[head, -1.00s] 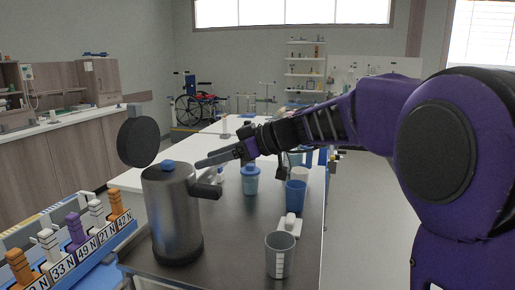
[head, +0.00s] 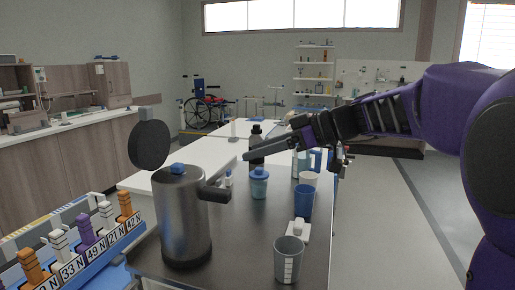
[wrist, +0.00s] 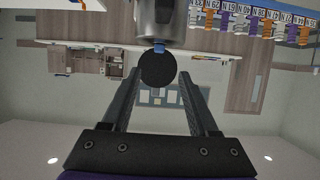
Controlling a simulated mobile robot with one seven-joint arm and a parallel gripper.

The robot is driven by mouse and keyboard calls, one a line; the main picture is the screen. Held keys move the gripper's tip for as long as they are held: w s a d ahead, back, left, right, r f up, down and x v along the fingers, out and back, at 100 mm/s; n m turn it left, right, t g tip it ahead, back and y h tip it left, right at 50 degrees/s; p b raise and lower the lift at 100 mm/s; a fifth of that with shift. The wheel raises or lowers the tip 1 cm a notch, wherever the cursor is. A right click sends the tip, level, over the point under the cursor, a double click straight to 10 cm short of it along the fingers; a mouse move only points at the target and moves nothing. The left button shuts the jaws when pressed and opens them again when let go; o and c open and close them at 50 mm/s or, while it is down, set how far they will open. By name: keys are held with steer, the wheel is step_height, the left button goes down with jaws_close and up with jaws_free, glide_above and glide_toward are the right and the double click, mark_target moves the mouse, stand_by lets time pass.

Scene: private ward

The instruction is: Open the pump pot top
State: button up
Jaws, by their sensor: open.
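The pump pot (head: 184,222) is a tall grey metal cylinder upright at the near left of the dark table top. It has a blue part (head: 178,169) on top and a dark handle (head: 216,192) toward the right. A black round disc (head: 149,144) stands upright just behind the pot's top; it looks like the raised lid, but its joint is not clear. The wrist view, upside down, shows the pot (wrist: 159,18), blue part and disc (wrist: 157,70). My gripper (head: 247,155) is open and empty, right of the pot's top and apart from it.
A rack of numbered coloured pieces (head: 85,245) lies at left. Floor is free at right.

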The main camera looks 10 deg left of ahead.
steer(key=c, duration=0.5)
steer(key=a+r+m+p, duration=0.1)
steer(key=a+m+y+p, duration=0.1)
steer(key=m, duration=0.1)
steer(key=a+r+m+p, duration=0.1)
steer(key=a+m, duration=0.1)
steer(key=shift+w+r+y, duration=0.25)
steer(key=shift+r+y, duration=0.05)
jaws_close()
steer(key=m+t+y+p, duration=0.1)
steer(key=m+y+p, duration=0.25)
steer(key=m, duration=0.95)
glide_toward(150, 113)
steer(key=p+x, duration=0.3)
steer(key=x, duration=0.3)
steer(key=shift+a+r, duration=0.15)
steer(key=shift+a, duration=0.25)
steer(key=shift+w, duration=0.1)
